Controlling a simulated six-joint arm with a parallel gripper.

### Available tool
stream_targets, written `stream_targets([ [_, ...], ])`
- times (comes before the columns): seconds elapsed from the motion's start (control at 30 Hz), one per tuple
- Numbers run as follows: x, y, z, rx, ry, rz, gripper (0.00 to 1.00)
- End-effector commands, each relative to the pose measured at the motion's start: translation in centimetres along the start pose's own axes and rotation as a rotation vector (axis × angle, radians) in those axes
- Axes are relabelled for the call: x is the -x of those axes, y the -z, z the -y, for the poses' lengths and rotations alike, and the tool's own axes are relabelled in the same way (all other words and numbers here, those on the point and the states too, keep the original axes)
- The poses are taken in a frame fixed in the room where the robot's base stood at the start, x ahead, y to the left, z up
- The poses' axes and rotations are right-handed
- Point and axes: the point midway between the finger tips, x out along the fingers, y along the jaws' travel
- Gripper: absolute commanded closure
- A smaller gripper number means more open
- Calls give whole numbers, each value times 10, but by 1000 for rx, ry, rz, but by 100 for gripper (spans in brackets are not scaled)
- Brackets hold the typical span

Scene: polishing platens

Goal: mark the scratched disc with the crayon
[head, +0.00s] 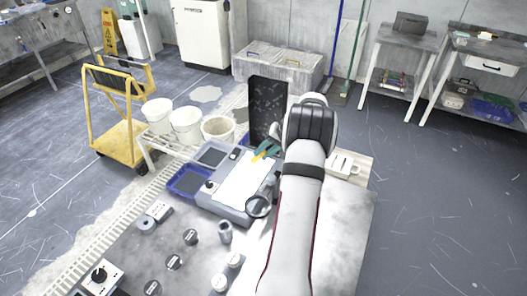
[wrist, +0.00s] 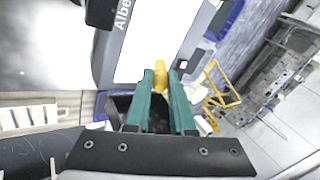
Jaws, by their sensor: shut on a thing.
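My gripper (head: 266,150) has green fingers and is shut on a yellow crayon (head: 258,156), held over the far part of a grey apparatus with a bright white top (head: 243,178). In the wrist view the crayon (wrist: 160,74) sticks out between the two green fingertips (wrist: 159,84), over the white surface. Several small dark-topped discs (head: 190,237) lie in a row on the bench at the near left, well apart from my gripper. They are too small to tell which is scratched.
A round magnifier (head: 257,206) stands at the apparatus's near edge. A grey cylinder (head: 225,232), white-capped jars (head: 233,259) and a control box (head: 100,276) stand on the bench. A blue tray (head: 187,182) lies left; a tall black panel (head: 267,108) rises behind. Bare bench (head: 335,230) shows right of my arm.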

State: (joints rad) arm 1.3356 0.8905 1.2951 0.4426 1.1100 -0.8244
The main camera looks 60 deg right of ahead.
Motion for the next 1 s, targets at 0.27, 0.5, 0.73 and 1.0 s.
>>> stream_targets([
  [0.27,0,0,0,0,0,0,100],
  [0.5,1,0,0,0,0,0,100],
  [0.73,21,5,14,1,-1,-1,100],
  [1.0,46,10,30,2,0,-2,100],
])
